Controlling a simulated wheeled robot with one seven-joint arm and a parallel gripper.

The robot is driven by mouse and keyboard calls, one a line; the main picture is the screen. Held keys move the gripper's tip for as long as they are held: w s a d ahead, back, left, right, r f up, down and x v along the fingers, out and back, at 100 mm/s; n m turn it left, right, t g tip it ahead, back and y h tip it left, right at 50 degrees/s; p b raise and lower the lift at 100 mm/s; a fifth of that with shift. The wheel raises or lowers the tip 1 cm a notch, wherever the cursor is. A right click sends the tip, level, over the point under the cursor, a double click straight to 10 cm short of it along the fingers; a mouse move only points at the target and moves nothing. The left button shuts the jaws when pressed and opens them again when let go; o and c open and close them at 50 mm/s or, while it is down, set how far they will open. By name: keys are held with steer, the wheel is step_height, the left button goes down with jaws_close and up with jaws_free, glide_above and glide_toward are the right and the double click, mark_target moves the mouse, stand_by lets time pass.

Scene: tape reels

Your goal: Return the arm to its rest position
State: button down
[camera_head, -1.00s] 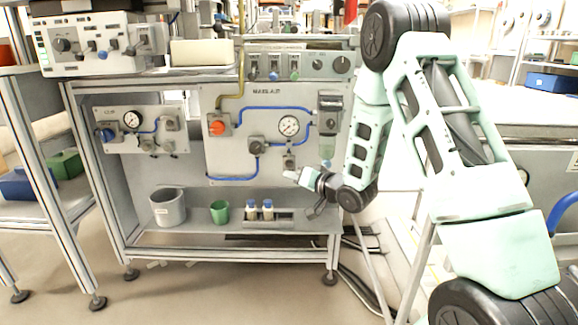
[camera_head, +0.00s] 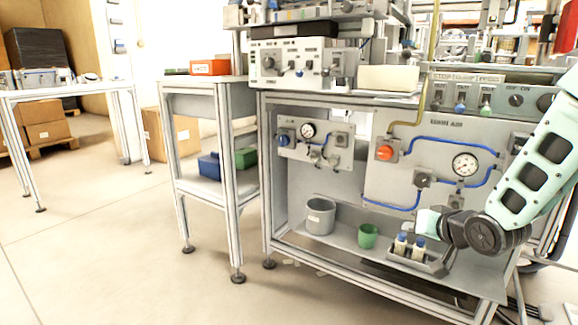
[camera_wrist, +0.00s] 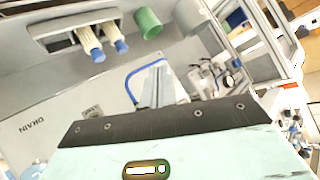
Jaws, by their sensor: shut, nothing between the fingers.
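My arm (camera_head: 535,165) comes in from the right edge of the head view, bent, with its wrist low in front of the bench. My gripper shows best in the wrist view (camera_wrist: 158,78), where its two grey fingers lie together with nothing between them. In the head view the arm's end overlaps the right part of the lower shelf, just right of two small blue-capped bottles (camera_head: 400,245). I cannot tell the exact gap to the bottles. The upper arm and base are out of frame.
A green cup (camera_head: 368,236) and grey bucket (camera_head: 320,217) stand on the bench's lower shelf. The panel behind carries a gauge (camera_head: 465,164) and blue tubes. A side table (camera_head: 205,88) stands left of the bench. Open floor (camera_head: 110,260) lies at left.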

steer(key=s+a+r+n+g, duration=0.1)
steer(key=s+a+n+g, duration=0.35)
steer(key=s+a, duration=0.75)
steer(key=s+a+r+n+g+h+p, duration=0.1)
steer(key=s+a+n+g, duration=0.15)
steer(key=s, duration=0.75)
steer(key=s+a+r+n+g+h, duration=0.15)
steer(key=s+g, duration=0.25)
steer(key=s, duration=0.7)
step_height(320, 180, up, 38)
steer(key=s+p, duration=0.1)
steer(key=p, duration=3.7)
steer(key=shift+s+d+n, duration=0.2)
steer(key=shift+d+n, duration=0.1)
steer(key=shift+n, duration=0.15)
